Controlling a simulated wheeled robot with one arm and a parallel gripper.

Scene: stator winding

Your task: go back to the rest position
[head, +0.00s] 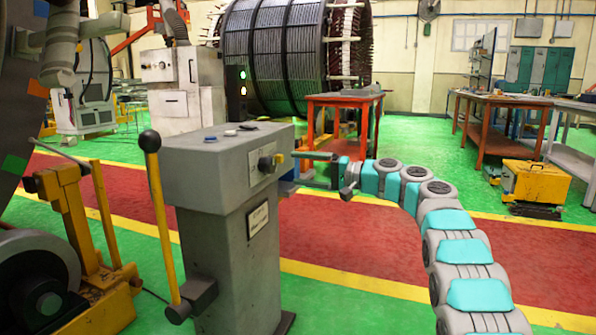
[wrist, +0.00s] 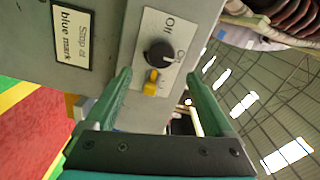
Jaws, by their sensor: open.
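My gripper (head: 302,157) is at the right side of the grey control pedestal (head: 219,170) in the head view. In the wrist view my gripper (wrist: 160,78) has its two green fingers apart, with nothing held between them. A black rotary knob (wrist: 160,55) with a yellow part (wrist: 152,78) shows beyond and between the fingers, on a white plate marked "Off". The knob also shows in the head view (head: 267,164), just left of the fingertips. Whether a finger touches the pedestal I cannot tell.
A label reading "Stop at blue mark" (wrist: 72,36) is on the pedestal. A yellow lever (head: 160,215) stands at its left. An orange-red table (head: 343,101) stands behind my gripper, before the large stator (head: 290,55). A yellow cart (head: 535,182) is at right. The red walkway (head: 340,238) is clear.

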